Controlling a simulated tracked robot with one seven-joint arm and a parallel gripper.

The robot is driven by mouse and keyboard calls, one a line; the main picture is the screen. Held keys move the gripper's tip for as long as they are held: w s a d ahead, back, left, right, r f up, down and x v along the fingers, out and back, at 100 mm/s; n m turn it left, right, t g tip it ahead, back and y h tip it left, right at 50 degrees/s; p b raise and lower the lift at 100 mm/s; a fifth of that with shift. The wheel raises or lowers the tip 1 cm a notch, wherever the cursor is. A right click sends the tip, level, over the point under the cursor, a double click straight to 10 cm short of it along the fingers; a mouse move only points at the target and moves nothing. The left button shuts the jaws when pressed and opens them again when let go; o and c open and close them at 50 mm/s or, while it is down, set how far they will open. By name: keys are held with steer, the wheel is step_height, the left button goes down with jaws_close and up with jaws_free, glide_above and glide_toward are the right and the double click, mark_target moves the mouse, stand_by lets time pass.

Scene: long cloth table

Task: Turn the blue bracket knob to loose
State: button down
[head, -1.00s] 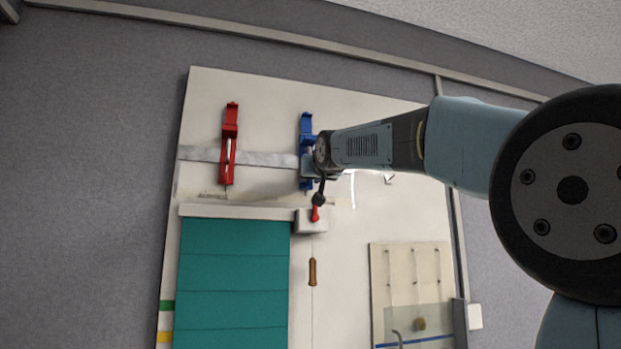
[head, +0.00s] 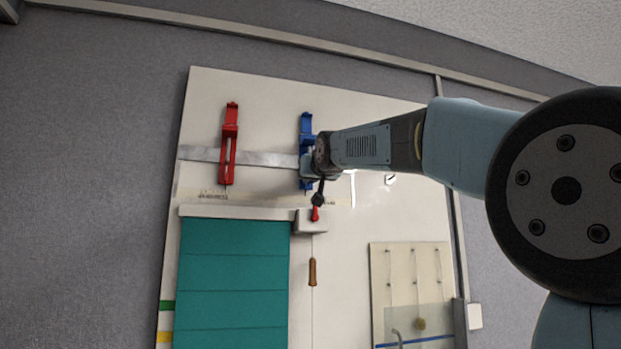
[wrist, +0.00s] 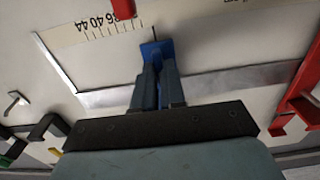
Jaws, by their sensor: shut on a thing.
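The blue bracket (head: 306,128) is mounted on the pale wall board, across the grey metal strip. Its blue end also shows in the wrist view (wrist: 153,50), just beyond my fingertips. My gripper (wrist: 157,72) has its two fingers close together at the blue bracket and is shut on a part of it. In the head view my wrist covers the lower part of the bracket. The knob itself is hidden behind the fingers, so I cannot tell how it is turned.
A red bracket (head: 229,145) stands on the same strip (head: 267,158) to the left. Below are a teal blind (head: 235,285), a red-tipped lever (head: 316,214) and a brown wooden handle (head: 312,271). A panel with hooks (head: 402,275) is at lower right.

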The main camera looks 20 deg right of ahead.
steer(key=shift+n, duration=0.3)
steer(key=n, duration=0.3)
steer(key=shift+a+n, duration=0.1)
steer(key=shift+n, duration=0.2)
steer(key=n, duration=0.4)
steer(key=shift+a+f+n, duration=0.1)
steer(key=shift+n, duration=0.2)
steer(key=n, duration=0.5)
steer(key=shift+f, duration=0.15)
steer(key=shift+f+n, duration=0.15)
steer(key=shift+n, duration=1.85)
steer(key=shift+w+f, duration=0.1)
steer(key=c, duration=1.2)
jaws_free()
steer(key=shift+r, duration=0.2)
